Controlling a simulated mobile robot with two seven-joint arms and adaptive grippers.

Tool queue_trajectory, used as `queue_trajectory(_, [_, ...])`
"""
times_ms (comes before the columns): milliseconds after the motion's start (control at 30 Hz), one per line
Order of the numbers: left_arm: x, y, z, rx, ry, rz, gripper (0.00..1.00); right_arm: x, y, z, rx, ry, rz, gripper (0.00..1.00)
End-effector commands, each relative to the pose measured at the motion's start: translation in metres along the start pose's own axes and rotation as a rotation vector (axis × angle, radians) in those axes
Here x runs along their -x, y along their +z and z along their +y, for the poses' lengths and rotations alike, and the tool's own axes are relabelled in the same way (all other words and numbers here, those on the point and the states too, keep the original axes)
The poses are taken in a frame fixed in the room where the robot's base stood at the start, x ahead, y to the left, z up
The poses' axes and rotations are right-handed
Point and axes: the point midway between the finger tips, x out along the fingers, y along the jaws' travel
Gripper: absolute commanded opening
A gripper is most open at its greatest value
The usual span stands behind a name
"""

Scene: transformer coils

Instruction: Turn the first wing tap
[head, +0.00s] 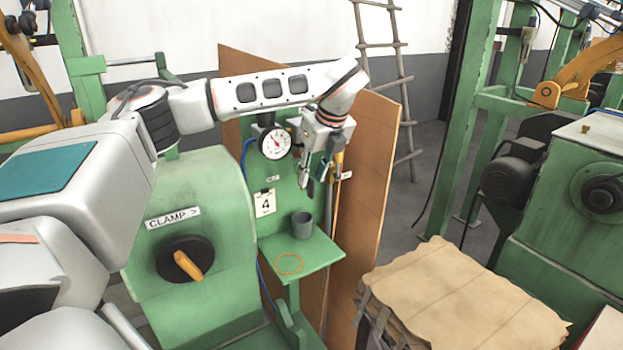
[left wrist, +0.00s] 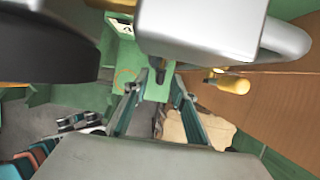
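My left gripper (head: 318,172) hangs in front of the green panel (head: 283,178), just right of and below the round white gauge (head: 275,142). In the left wrist view its two fingers (left wrist: 157,88) are apart, with nothing seen between them. No wing tap can be made out clearly; the gripper and wrist cover part of the panel. A yellow-orange handle-like piece (head: 339,158) shows beside the gripper; a similar yellow piece (left wrist: 230,82) lies right of the fingers in the left wrist view. My right gripper is not in view.
A grey cup (head: 302,225) stands on the green shelf (head: 315,257) below the gripper, near an orange ring mark (head: 288,264). A "4" card (head: 265,203) hangs on the panel. A brown board (head: 372,190) stands behind. A clamp knob (head: 186,260) is at left.

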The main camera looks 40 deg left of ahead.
Motion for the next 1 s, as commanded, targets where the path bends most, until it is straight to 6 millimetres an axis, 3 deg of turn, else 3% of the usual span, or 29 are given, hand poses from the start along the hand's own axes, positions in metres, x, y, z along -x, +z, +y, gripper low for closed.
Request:
queue_trajectory(200, [-0.02,0.0,0.0,-0.001,-0.001,0.0,0.26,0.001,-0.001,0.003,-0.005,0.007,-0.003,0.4])
queue_trajectory(500, [-0.024,0.0,0.0,-0.001,-0.001,0.0,0.26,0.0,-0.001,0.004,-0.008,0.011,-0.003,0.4])
queue_trajectory(533, [-0.024,0.0,0.0,-0.001,-0.001,0.0,0.23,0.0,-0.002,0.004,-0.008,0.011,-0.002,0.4])
queue_trajectory(633, [-0.024,0.0,0.0,-0.002,-0.001,0.0,0.0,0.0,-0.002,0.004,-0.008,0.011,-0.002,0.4])
queue_trajectory(1000, [-0.023,0.0,-0.002,-0.011,0.02,-0.001,0.0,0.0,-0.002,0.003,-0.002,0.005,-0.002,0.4])
